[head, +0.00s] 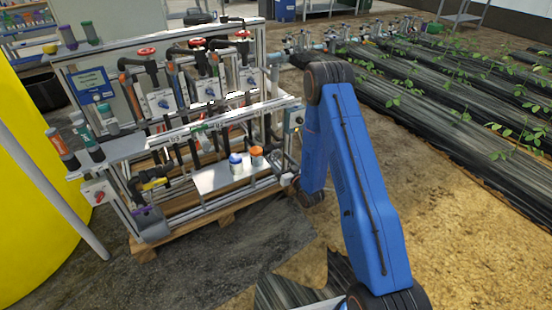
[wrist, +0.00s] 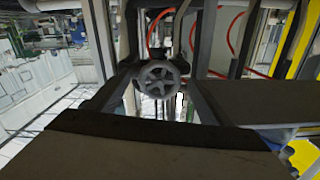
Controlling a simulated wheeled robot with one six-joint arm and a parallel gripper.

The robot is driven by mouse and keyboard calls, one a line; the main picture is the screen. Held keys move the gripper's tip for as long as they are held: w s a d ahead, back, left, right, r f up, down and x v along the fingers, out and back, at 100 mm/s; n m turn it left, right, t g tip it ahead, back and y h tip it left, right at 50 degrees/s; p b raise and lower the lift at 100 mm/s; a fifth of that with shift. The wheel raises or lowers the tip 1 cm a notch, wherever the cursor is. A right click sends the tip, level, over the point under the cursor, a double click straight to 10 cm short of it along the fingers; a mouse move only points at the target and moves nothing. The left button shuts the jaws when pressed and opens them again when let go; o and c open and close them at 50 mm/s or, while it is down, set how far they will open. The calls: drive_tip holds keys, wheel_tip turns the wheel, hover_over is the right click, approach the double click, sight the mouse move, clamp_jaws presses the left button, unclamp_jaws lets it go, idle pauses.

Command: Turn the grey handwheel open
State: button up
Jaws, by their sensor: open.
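The grey handwheel (wrist: 161,78), a small spoked wheel, faces the camera near the middle of the wrist view. My gripper (wrist: 163,98) is open, with a dark finger on each side of the wheel in the picture. The wheel shows between the fingers; I cannot tell whether they touch it or how deep it lies. In the head view I cannot make out the handwheel or the fingers. My arm's lower end is beside the right end of the skid (head: 210,135).
Red handwheels (head: 147,51) top the skid's pipework. A blue-capped bottle (head: 236,165) and an orange-capped bottle (head: 256,156) stand on its low shelf. A yellow tank (head: 30,190) is at the left. Planted beds (head: 450,120) lie right. Red tubing (wrist: 232,35) runs behind the handwheel.

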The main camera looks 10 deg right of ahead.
drive_tip(key=shift+x, duration=1.35)
drive_tip(key=shift+s, duration=0.1)
drive_tip(key=c, duration=1.1)
